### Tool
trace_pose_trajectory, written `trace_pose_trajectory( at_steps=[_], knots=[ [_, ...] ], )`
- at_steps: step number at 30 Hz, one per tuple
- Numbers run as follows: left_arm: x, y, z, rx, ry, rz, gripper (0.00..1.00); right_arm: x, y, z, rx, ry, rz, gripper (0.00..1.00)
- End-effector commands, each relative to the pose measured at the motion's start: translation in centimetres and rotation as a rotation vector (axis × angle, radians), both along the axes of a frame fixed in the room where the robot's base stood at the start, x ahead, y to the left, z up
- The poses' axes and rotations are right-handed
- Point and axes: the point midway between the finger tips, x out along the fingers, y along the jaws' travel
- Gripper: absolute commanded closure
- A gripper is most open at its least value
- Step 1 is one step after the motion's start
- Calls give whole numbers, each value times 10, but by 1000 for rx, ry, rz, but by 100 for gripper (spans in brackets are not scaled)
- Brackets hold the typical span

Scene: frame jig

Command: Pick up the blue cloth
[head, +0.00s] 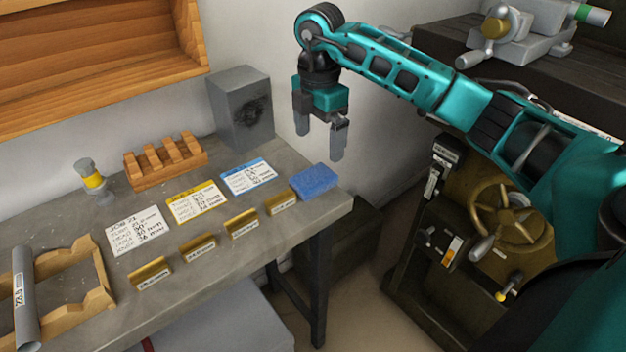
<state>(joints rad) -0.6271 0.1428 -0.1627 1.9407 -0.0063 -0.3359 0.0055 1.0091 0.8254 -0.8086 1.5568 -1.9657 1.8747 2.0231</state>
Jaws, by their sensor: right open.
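The blue cloth (314,181) lies folded as a small flat block near the right end of the grey workbench (215,262). My right gripper (319,142) hangs above it, pointing down, with its two fingers apart and nothing between them. A gap shows between the fingertips and the cloth; how far it is in depth is hard to tell. My left gripper is not in the picture.
Job cards (248,177), brass label holders (282,203), a slotted wooden rack (165,162) and a grey box (240,108) stand near the cloth. A wooden jig with a grey tube (24,297) is at far left. A machine with a handwheel (505,212) stands right of the bench.

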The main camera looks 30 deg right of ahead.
Motion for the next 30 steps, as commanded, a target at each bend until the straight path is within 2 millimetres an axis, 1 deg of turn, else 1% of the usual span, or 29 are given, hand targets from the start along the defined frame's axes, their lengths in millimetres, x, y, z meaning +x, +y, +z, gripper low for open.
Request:
trace_pose_trajectory(
  at_steps=[1, 3, 10, 18, 21, 28, 30],
  knots=[
    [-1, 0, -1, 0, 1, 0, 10, -1, 0, -11, 0, 4, 0, 4],
    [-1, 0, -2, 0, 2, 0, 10, 0, 0, -20, 1, 2, 0, 4],
    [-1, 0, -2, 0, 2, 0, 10, -1, 1, -38, 2, 1, 2, 4],
    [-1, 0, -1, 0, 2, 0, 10, -3, 2, -77, 3, 1, 3, 4],
    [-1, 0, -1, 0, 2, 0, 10, -3, 2, -83, 3, 0, 3, 4],
    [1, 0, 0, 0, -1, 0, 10, -2, 2, -84, 3, -2, 4, 4],
    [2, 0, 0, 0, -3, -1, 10, -2, 2, -84, 3, -2, 4, 11]
  ],
)
